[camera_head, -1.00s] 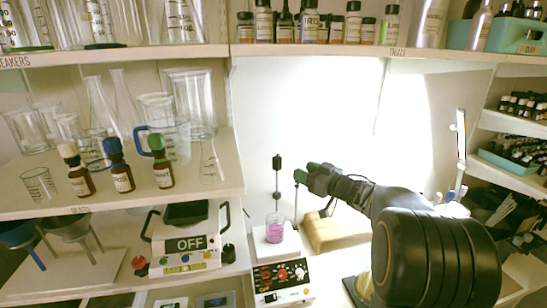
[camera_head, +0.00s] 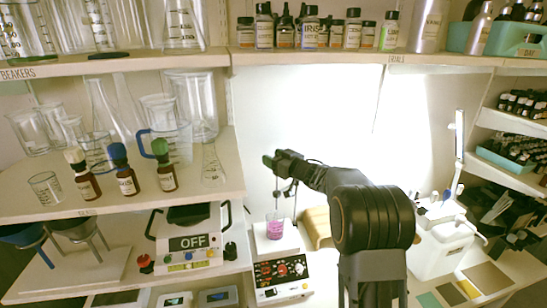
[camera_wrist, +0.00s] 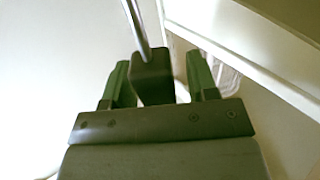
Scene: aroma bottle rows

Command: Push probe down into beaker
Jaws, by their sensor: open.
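The beaker (camera_head: 275,229) holds pink-purple liquid and stands on the white top of a stirrer (camera_head: 282,279) with red and white knobs. My gripper (camera_head: 269,161) is above the beaker. Its green fingers also show in the wrist view (camera_wrist: 160,80), spread on either side of the probe's dark block (camera_wrist: 152,77), with a small gap visible on each side. A thin metal rod (camera_wrist: 138,25) runs from the block. In the head view my gripper hides the block; a thin rod shows below it, and whether its tip is in the liquid cannot be told.
A shelf at left holds three brown bottles (camera_head: 124,170) and glassware. A scale-like device marked OFF (camera_head: 192,243) stands lower left. A wooden block (camera_head: 318,226) lies right of the beaker, behind my arm. A white container (camera_head: 440,245) stands further right.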

